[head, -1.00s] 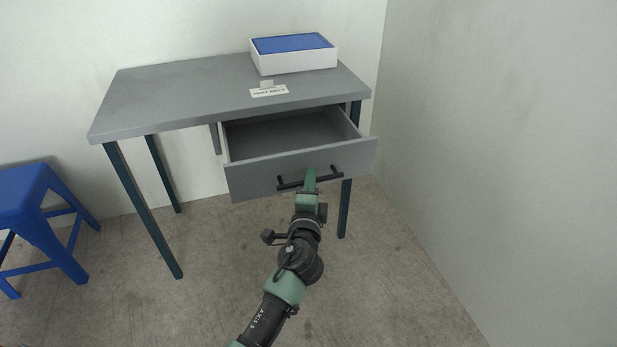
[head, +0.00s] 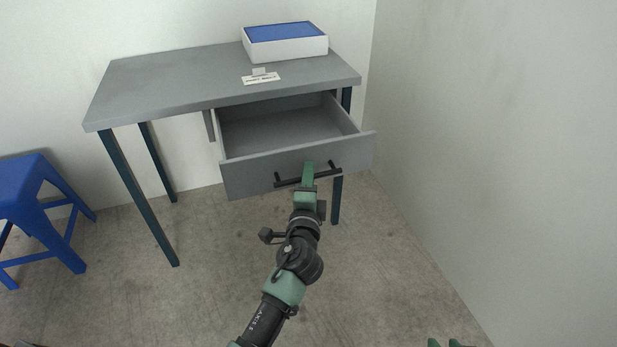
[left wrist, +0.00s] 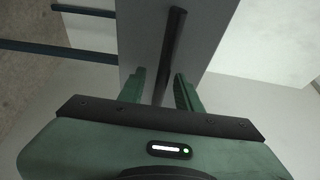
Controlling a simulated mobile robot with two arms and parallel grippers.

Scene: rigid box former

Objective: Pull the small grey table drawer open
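The small grey drawer (head: 250,176) under the grey table (head: 150,85) stands well open, and its inside looks empty. A black bar handle (head: 328,172) runs across its front. My left gripper (head: 308,172) is at the handle. In the left wrist view the handle bar (left wrist: 173,50) runs between the two green fingers of my left gripper (left wrist: 160,88), with gaps visible beside the bar, so it looks open around the bar. Whether a finger touches it I cannot tell. Green tips of my right gripper (head: 446,343) show apart at the bottom edge, empty; the rest is cut off.
A white box with a blue top (head: 285,45) and a small label card (head: 262,78) are on the table. A blue stool (head: 30,200) stands at the left. A wall (head: 480,120) closes the right side. The floor in front is clear.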

